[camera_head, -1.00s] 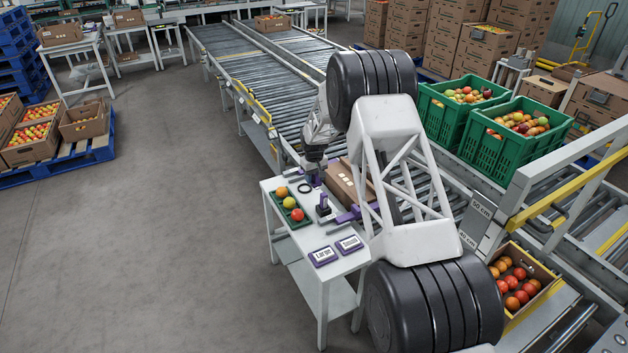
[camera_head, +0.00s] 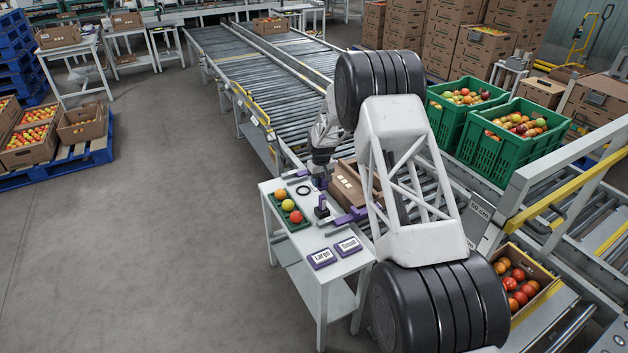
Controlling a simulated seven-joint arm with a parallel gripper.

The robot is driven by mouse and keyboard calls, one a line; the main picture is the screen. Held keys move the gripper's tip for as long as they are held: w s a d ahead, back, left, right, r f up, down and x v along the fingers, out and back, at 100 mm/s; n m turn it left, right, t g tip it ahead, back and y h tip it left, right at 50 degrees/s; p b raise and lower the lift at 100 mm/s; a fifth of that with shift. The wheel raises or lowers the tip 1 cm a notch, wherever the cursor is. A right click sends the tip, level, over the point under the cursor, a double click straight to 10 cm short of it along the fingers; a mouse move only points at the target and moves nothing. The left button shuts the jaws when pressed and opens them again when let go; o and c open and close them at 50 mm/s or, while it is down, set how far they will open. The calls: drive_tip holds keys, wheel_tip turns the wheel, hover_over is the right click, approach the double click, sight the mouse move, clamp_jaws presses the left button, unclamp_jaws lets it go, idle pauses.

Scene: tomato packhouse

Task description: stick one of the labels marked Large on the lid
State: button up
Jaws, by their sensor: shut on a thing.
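My gripper (camera_head: 319,182) is small in view beside the left edge of a brown carton (camera_head: 350,196) on the conveyor side of the small table. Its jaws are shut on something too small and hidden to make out. Pale patches show at the carton's top; I cannot tell whether they are on a lid or inside. The purple-edged pad marked Large (camera_head: 321,258) lies at the table's front, apart from my gripper. The pad marked Small (camera_head: 347,246) lies just to its right. My arm hides the carton's right part.
The white table (camera_head: 290,241) also bears a green tray (camera_head: 296,226) of several fruits, a black ring (camera_head: 303,190) and an upright dark tool (camera_head: 322,208). A purple bar (camera_head: 351,216) lies by the carton. Green crates (camera_head: 492,150) stand right.

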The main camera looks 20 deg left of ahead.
drive_tip(key=d, duration=0.5)
drive_tip(key=d+f+m, duration=0.1)
drive_tip(key=d, duration=0.4)
drive_tip(key=w+d+m, duration=0.1)
drive_tip(key=d, duration=0.4)
drive_tip(key=shift+d+f, duration=0.25)
drive_tip(key=shift+f, duration=0.05)
drive_tip(key=s+d+f+m, duration=0.1)
drive_tip(key=s+d+m, duration=0.25)
drive_tip(key=d, duration=1.05)
drive_tip(key=s+d+f+m, duration=0.2)
drive_tip(key=s+d, duration=0.2)
drive_tip(key=d, duration=1)
drive_tip(key=s+a+r+n, duration=0.1)
drive_tip(key=s+a+n, duration=0.1)
drive_tip(key=s+a, duration=0.5)
drive_tip(key=s+a+r+n, duration=0.2)
drive_tip(key=s+a, duration=0.5)
drive_tip(key=a, duration=0.9)
drive_tip(key=s+a+r+n, duration=0.1)
drive_tip(key=s+a+n, duration=0.3)
drive_tip(key=s+a, duration=0.3)
drive_tip(key=a, duration=0.5)
drive_tip(key=shift+s+r, duration=0.15)
drive_tip(key=shift+s, duration=0.05)
drive_tip(key=shift+f, duration=0.2)
drive_tip(key=shift+f, duration=2.8)
